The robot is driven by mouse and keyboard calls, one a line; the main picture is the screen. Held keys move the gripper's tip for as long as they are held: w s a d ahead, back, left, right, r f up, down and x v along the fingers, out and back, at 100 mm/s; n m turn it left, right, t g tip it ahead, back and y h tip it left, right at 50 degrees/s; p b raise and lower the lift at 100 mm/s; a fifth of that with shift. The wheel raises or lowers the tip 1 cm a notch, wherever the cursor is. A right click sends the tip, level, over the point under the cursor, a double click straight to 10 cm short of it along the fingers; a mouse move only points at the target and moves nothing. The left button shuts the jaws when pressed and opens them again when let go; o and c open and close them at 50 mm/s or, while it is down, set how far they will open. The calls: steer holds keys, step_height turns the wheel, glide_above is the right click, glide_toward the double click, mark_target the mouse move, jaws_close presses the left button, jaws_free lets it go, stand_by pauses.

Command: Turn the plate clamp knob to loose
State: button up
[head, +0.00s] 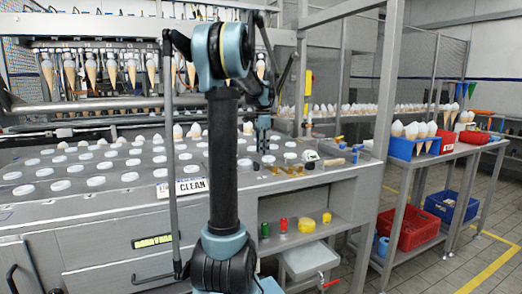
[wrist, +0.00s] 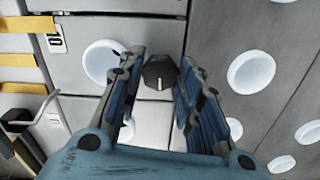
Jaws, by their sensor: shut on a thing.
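The plate clamp knob (wrist: 158,74) is a small dark knob with a short pale mark on its near face, in the upper middle of the wrist view. My gripper (wrist: 161,64) has its blue, jointed fingers on the left and right sides of the knob and is shut on it. The pale mark points toward the bottom of the wrist view. In the head view my gripper (head: 263,146) points down at the right part of the grey plate table (head: 120,205). The knob cannot be made out there.
White round cups (head: 96,181) fill much of the table top, some close to my gripper. A CLEAN sign (head: 191,187) stands at the front edge. Cones (head: 90,70) hang on the rack behind. A shelf below holds a yellow item (head: 306,225). Blue and red bins (head: 418,232) stand right.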

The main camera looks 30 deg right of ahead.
steer(key=n, duration=0.3)
steer(key=shift+w+d+n, duration=0.1)
steer(key=shift+w+n, duration=0.05)
steer(key=shift+n, duration=0.15)
steer(key=n, duration=0.4)
steer(key=shift+n, duration=0.3)
steer(key=n, duration=0.4)
steer(key=shift+n, duration=2.2)
steer(key=o, duration=1.1)
steer(key=shift+c, duration=0.2)
